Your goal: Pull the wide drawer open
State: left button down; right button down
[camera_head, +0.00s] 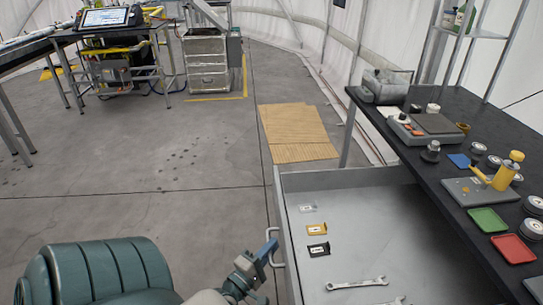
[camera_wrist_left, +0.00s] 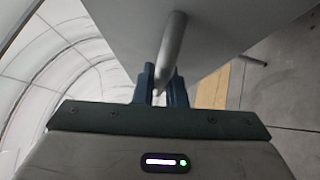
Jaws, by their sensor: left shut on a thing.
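The wide grey drawer (camera_head: 345,212) is open under the black bench at the right of the head view. Small tags and a wrench lie on its floor. Its bar handle (camera_head: 279,248) is on the left front face. My left gripper (camera_head: 270,245) is at this handle. In the left wrist view the fingers (camera_wrist_left: 160,84) are shut on the metal handle (camera_wrist_left: 171,48), with the drawer front (camera_wrist_left: 225,25) beyond. My right gripper is not in view.
The black bench (camera_head: 455,190) carries a scale, weights, a yellow press, and green and red trays. Brown boards (camera_head: 295,132) lie on the floor behind the drawer. A drawer cabinet (camera_head: 207,65) and a table with a tablet (camera_head: 104,19) stand farther back. The floor at left is clear.

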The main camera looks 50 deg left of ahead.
pick_arm(q)
jog(key=c, duration=1.8)
grip_release()
jog(key=shift+o, duration=0.2)
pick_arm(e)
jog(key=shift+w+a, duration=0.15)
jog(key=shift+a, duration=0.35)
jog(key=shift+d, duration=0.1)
